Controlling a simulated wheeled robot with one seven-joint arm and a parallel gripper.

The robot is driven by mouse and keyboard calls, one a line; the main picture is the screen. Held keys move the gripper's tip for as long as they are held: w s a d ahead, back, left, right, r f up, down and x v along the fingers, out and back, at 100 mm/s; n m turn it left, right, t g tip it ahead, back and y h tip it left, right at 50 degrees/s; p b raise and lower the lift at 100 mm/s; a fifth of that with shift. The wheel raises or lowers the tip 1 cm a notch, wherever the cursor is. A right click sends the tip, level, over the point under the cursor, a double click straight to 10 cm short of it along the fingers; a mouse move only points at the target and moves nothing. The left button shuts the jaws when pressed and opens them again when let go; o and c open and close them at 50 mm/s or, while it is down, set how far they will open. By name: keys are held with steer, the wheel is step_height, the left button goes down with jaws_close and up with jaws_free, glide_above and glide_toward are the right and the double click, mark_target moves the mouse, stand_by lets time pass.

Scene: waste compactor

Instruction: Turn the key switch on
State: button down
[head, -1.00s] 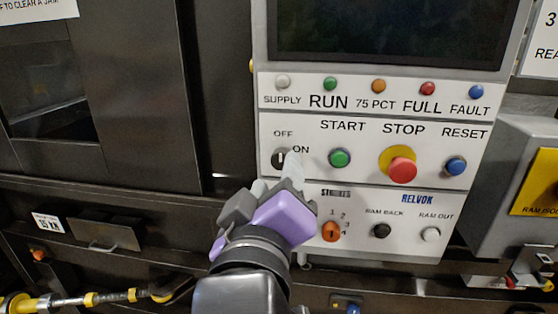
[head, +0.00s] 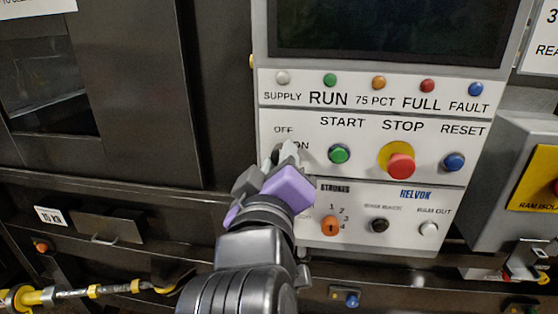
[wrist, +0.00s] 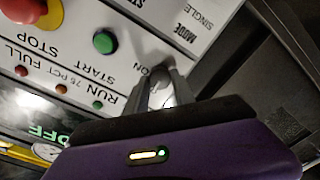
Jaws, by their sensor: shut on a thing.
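The key switch (wrist: 161,88) is at the left of the white control panel (head: 365,170), below the OFF label (head: 284,129) and beside the ON label (head: 301,145). In the head view my gripper (head: 281,153) covers most of it. In the wrist view the two fingers stand on either side of the key, shut on it. The key's exact angle is hidden by the fingers.
The green start button (head: 339,154) is close right of my gripper. The red stop button (head: 400,165) and blue reset button (head: 454,162) are farther right. An orange selector (head: 330,226) lies below. A dark screen (head: 390,28) is above.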

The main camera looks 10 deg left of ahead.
steer(key=shift+m+b, duration=0.3)
steer(key=shift+b, duration=0.05)
steer(key=m+b, duration=0.8)
steer(key=m, duration=0.3)
steer(key=shift+f, duration=0.1)
steer(key=shift+m, duration=0.4)
steer(key=c, duration=1.1)
jaws_free()
steer(key=shift+o, duration=0.2)
